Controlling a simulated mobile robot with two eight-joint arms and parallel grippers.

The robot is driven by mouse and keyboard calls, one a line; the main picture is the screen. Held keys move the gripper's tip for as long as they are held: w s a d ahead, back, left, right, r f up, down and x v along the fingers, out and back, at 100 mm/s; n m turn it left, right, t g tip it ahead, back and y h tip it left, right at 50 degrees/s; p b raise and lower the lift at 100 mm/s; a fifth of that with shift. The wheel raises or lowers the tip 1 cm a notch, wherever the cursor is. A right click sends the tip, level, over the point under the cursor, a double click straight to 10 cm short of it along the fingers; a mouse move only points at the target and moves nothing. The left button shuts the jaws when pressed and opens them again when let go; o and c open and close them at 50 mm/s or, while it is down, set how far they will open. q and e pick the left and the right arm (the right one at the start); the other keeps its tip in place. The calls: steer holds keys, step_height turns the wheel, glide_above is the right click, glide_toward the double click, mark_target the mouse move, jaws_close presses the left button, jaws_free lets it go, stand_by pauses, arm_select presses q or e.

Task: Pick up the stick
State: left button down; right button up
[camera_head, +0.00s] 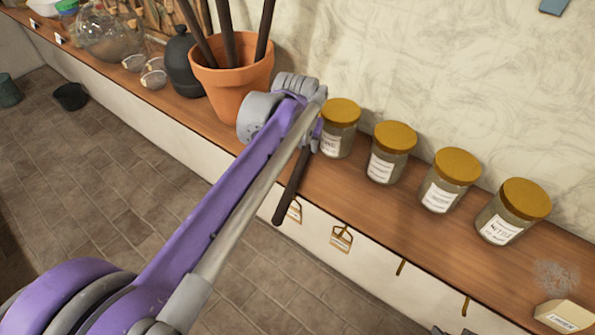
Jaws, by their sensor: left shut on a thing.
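My left arm reaches from the lower left to the wooden counter. Its gripper (314,133) is shut on a dark brown stick (291,192). The stick slants down from the jaws, its rounded lower end in front of the counter's edge. Its upper part is hidden behind the gripper. A terracotta pot (232,88) just left of the gripper holds several similar dark sticks. My right gripper is not in view.
A jar with a golden lid (340,112) stands right beside the gripper, with several more to its right. A black bottle (183,65) and glassware (107,35) stand left of the pot. The counter (395,212) has bare wood along its front.

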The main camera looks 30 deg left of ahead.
arm_select(q)
step_height(320, 180, up, 10)
steer(key=shift+p, duration=0.3)
stand_by(0.4)
